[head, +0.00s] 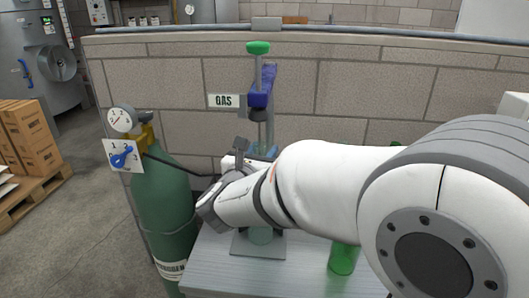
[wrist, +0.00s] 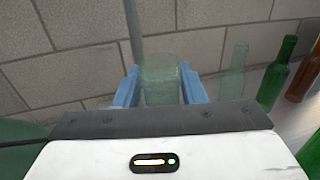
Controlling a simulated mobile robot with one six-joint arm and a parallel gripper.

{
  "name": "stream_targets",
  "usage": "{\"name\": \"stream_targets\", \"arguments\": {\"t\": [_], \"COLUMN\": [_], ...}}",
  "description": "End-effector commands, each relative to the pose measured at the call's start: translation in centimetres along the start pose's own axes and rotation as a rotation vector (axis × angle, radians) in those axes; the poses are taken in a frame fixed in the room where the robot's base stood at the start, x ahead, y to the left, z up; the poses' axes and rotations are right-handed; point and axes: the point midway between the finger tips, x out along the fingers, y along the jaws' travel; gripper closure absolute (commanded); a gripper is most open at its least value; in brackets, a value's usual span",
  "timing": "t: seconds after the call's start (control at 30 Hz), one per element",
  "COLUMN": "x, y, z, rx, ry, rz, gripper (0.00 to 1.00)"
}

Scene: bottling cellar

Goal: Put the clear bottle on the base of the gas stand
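The clear bottle (wrist: 161,82) is between the two blue fingers of my gripper (wrist: 161,90) in the wrist view, with a finger against each side. In the head view my gripper (head: 262,153) is at the gas stand's post, and my arm hides much of the bottle. The bottle's pale lower part (head: 261,236) shows below my wrist, upright over the base plate (head: 240,246) of the gas stand. I cannot tell whether its bottom touches the plate. The stand has a GAS sign (head: 226,100), a blue clamp (head: 263,87) and a green knob (head: 258,48) on top.
A green gas cylinder (head: 163,205) with a gauge (head: 122,119) stands left of the bench (head: 215,275). A green bottle (head: 343,258) stands right of the base. The wrist view shows another clear bottle (wrist: 235,72), a green bottle (wrist: 276,75) and a brown bottle (wrist: 304,78) at right.

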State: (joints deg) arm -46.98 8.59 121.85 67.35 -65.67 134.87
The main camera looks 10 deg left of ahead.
Motion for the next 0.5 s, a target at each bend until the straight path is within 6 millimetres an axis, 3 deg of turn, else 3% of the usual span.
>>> {"name": "stream_targets", "arguments": {"t": [0.13, 0.5], "x": [-0.01, -0.03], "y": [0.03, 0.07], "z": [0.01, 0.58], "rx": [0.0, -0.001], "ry": [0.0, 0.0], "rz": [0.001, 0.001], "gripper": [0.51, 0.51]}}
